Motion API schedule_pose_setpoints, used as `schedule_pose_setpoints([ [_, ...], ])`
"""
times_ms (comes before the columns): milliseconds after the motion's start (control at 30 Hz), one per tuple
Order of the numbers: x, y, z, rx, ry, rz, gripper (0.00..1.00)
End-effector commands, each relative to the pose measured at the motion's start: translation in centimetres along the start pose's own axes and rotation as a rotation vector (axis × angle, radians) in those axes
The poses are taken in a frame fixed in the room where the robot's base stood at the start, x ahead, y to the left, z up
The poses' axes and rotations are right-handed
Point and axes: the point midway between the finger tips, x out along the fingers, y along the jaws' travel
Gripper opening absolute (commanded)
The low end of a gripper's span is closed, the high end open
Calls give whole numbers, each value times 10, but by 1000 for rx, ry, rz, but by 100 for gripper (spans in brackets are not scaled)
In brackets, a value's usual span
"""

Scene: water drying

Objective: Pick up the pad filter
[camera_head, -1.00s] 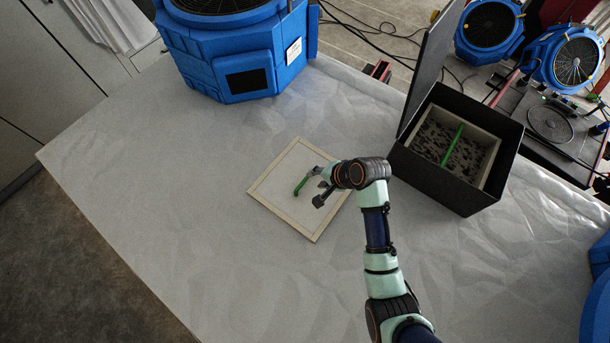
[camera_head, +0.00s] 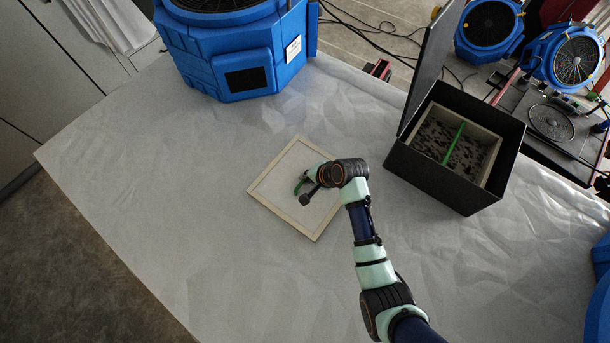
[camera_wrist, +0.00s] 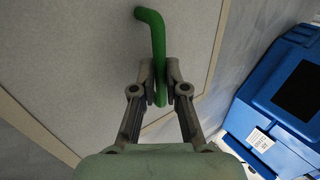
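The pad filter (camera_head: 278,186) is a flat white square panel with a pale wooden frame. It lies on the covered table in the head view, and its pale surface (camera_wrist: 75,60) fills much of the wrist view. A bent green handle (camera_wrist: 152,28) stands on it. My gripper (camera_wrist: 162,82) is over the panel with its fingers on both sides of the handle, and they look shut on it. In the head view my gripper (camera_head: 302,191) and wrist hide most of the handle and the panel's right part.
A black open box (camera_head: 437,180) at right holds a dark-speckled panel with a green bar (camera_head: 453,143). A blue machine (camera_head: 240,60) stands at the table's back. A grey upright panel (camera_head: 430,70) rises behind the box. The table's left and front are clear.

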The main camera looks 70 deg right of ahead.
Motion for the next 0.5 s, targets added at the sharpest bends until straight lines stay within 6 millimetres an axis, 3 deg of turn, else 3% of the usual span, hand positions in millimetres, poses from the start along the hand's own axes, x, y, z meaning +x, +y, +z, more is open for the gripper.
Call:
schedule_pose_setpoints([
  [500,-3,-2,0,-1,1,-2,0],
])
